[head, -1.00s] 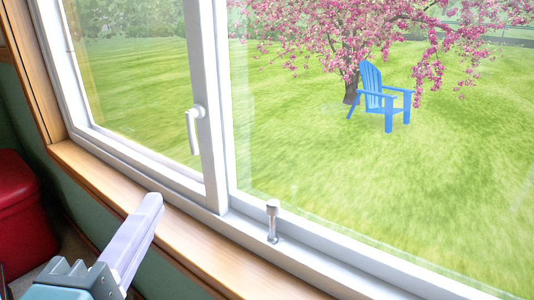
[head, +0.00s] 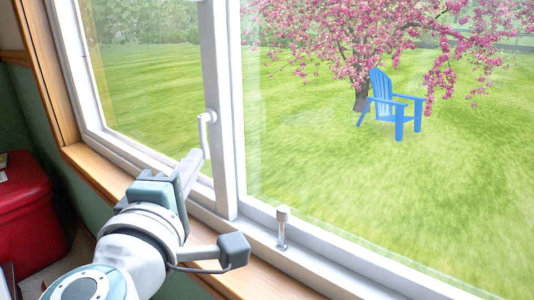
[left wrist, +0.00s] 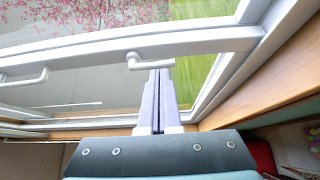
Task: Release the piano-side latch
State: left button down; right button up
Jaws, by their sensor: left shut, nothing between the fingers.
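A white latch handle (head: 207,132) is on the upright window frame in the head view. It also shows in the left wrist view (left wrist: 145,62), just beyond my fingertips. My left gripper (head: 194,156) reaches up from the lower left, its fingers shut and empty, with the tips just below and left of the handle. The right gripper is not in view. No piano is in view.
A silver-capped post (head: 282,226) stands on the white lower frame to the right. A wooden sill (head: 105,174) runs under the window. A red box (head: 22,213) is at the far left. The glass panes lie close behind the handle.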

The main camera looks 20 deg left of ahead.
pick_arm(q)
jog(key=shift+x, duration=1.4)
jog(key=shift+f+b, duration=0.1)
jog(key=shift+b, duration=0.2)
jog(key=shift+a+f+m+b, duration=0.1)
jog(key=shift+a+m+b, duration=0.05)
jog(key=shift+m+b, duration=0.3)
jog(key=shift+a+t+b, duration=0.1)
jog(key=shift+t+b, duration=0.2)
jog(key=shift+b, duration=0.05)
jog(key=a+m+t+h+b, duration=0.1)
jog(key=m+t+h+b, duration=0.1)
jog(key=m+b, duration=0.3)
jog(key=w+a+r+m+t+h+b, duration=0.1)
jog(key=m+h+b, duration=0.3)
jog(key=m, duration=0.4)
jog(key=w+a+m+t+h+b, duration=0.1)
jog(key=a+m+t+h+b, duration=0.1)
jog(key=m+b, duration=0.4)
jog(key=shift+a+r+m+t+h, duration=0.4)
jog(key=shift+a+h, duration=0.2)
jog(key=shift+h, duration=0.4)
jog(key=shift+f, duration=0.15)
